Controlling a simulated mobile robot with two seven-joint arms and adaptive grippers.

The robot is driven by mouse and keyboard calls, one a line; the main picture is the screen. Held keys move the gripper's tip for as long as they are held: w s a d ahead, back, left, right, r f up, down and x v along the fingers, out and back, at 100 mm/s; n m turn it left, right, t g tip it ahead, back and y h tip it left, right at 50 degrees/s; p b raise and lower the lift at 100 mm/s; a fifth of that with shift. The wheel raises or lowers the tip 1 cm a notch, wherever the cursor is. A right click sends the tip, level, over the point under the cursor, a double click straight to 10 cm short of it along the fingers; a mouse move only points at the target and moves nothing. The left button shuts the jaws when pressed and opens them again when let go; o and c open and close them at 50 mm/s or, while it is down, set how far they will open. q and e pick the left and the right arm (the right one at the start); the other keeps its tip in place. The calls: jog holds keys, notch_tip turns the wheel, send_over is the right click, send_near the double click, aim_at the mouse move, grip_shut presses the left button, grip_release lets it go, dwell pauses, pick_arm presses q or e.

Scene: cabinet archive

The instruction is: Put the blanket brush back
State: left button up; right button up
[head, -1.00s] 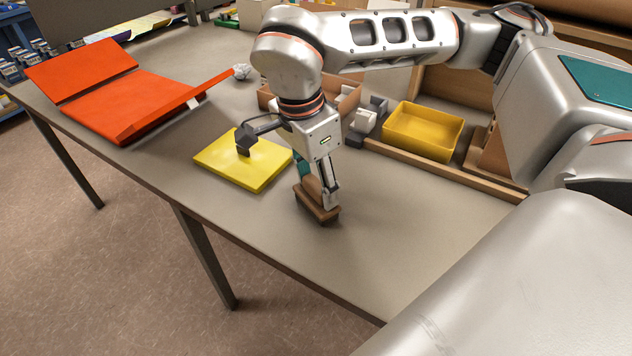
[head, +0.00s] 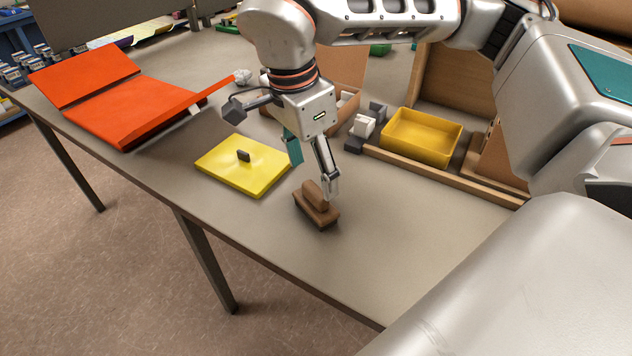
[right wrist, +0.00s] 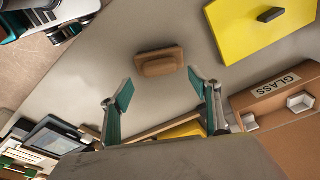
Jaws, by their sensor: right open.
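The blanket brush (head: 317,208), a brown wooden block with a raised grip, stands upright on the grey table near its front edge. In the right wrist view the brush (right wrist: 158,63) lies just beyond the fingertips, between their lines. My right gripper (head: 312,168) is open and empty above the brush, its two teal-padded fingers spread wide. My left gripper is not in view.
A yellow board (head: 225,170) with a small dark block lies left of the brush. An orange folder (head: 130,105) lies open further left. A yellow tray (head: 425,150), small white and grey blocks and a cardboard box marked GLASS (right wrist: 285,88) are behind. The table front right is clear.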

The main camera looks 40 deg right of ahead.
notch_tip(320, 180, up, 7)
jog(key=a, duration=0.1)
jog(key=shift+f+p, duration=0.2)
jog(key=shift+p, duration=0.2)
